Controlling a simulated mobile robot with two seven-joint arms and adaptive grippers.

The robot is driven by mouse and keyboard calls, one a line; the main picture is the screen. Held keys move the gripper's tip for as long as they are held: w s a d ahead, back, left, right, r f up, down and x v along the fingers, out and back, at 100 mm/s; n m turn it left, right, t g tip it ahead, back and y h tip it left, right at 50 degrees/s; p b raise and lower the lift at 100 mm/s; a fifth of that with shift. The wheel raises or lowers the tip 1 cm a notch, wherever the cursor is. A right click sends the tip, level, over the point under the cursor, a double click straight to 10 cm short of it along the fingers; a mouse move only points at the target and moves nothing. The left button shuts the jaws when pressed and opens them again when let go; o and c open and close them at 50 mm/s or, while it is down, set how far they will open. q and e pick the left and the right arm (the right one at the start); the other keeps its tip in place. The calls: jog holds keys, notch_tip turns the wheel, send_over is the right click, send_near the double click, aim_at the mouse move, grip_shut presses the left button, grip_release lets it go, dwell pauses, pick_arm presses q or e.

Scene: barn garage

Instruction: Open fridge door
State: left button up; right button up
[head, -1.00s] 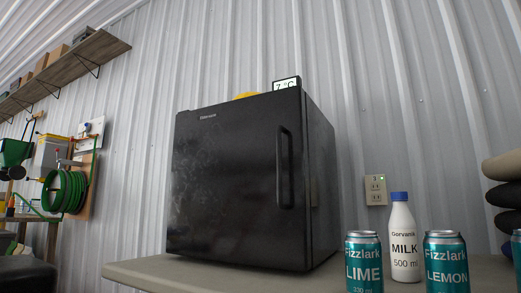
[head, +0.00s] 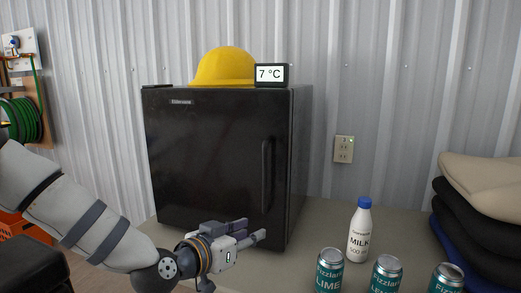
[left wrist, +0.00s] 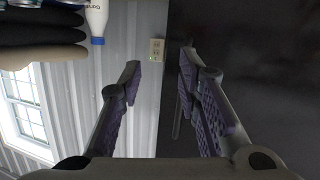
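The small black fridge (head: 205,150) stands on the table against the metal wall, and its door is closed. Its vertical bar handle (head: 266,176) is near the door's right edge. My left gripper (head: 252,230) is low in front of the door, below the handle. It is open and empty, with its fingers pointing right and toward the door. In the left wrist view the two fingers (left wrist: 160,62) are spread apart, and the dark fridge front (left wrist: 265,60) fills the right side. My right gripper is not in view.
A yellow hard hat (head: 222,68) and a thermometer display reading 7 °C (head: 271,75) sit on the fridge. A milk bottle (head: 360,235) and several teal cans (head: 386,275) stand at the right. Folded cloths (head: 480,215) are stacked at the far right. A wall outlet (head: 344,149) is behind.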

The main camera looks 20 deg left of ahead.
aim_at(263, 167)
pick_arm(q)
jog(key=w+a+r+t, duration=0.3)
jog(key=w+r, duration=0.1)
jog(key=r, duration=0.6)
jog(key=x, duration=0.3)
jog(key=b+x, duration=0.1)
jog(key=x, duration=0.3)
jog(key=b+x, duration=0.1)
jog(key=x, duration=0.2)
jog(key=shift+w+f, duration=0.2)
jog(key=shift+f, duration=0.1)
jog(key=shift+w+r, duration=0.2)
jog(key=shift+w, duration=0.2)
jog(key=shift+r, duration=0.1)
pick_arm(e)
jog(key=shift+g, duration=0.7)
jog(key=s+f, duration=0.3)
pick_arm(q)
grip_shut()
